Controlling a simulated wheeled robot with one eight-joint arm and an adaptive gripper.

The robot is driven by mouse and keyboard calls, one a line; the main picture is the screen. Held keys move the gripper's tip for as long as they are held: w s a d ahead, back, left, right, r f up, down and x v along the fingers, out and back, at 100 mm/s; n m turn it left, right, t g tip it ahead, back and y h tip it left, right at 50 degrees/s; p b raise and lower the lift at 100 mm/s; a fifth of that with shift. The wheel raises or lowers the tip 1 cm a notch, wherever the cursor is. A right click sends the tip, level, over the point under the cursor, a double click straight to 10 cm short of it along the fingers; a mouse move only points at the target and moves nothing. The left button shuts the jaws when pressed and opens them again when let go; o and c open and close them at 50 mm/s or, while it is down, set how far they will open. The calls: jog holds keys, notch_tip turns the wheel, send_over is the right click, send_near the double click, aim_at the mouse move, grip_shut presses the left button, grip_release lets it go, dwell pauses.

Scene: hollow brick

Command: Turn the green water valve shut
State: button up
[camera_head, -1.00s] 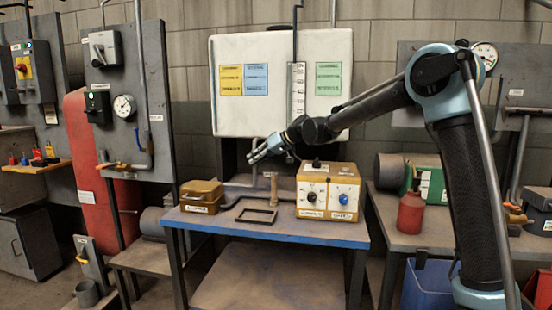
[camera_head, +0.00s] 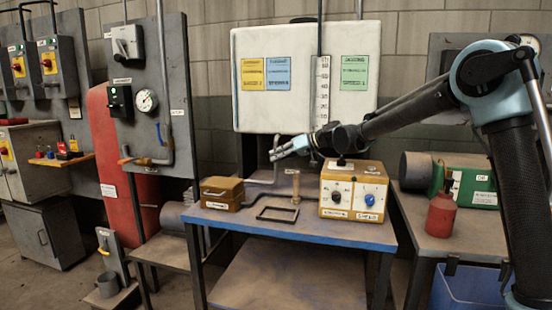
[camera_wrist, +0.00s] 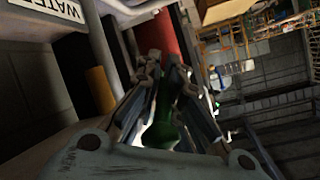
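My gripper (camera_head: 275,154) reaches left across the back of the blue-edged workbench, in front of a grey pipe below the white tank. In the wrist view, the two fingers of my gripper (camera_wrist: 165,75) stand apart. A dark green piece (camera_wrist: 163,130), which looks like the valve handle, shows between them, close to the palm. Contact with the fingers cannot be made out. A white WATER label (camera_wrist: 48,12) is at the upper left of the wrist view. I cannot pick out the green valve in the head view.
On the workbench (camera_head: 330,228) are a brass-coloured box (camera_head: 222,194), a dark frame (camera_head: 277,214) and a yellow control box (camera_head: 353,191) with two knobs. The white tank (camera_head: 305,80) hangs behind. A red bottle (camera_head: 441,214) stands right. The bench's front middle is clear.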

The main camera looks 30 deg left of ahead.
jog(key=o, duration=0.5)
jog(key=shift+s+d+f, duration=0.1)
jog(key=shift+d+f, duration=0.1)
jog(key=shift+d, duration=0.15)
jog(key=shift+c, duration=0.2)
jog(key=shift+a, duration=0.1)
notch_tip(320, 180, up, 10)
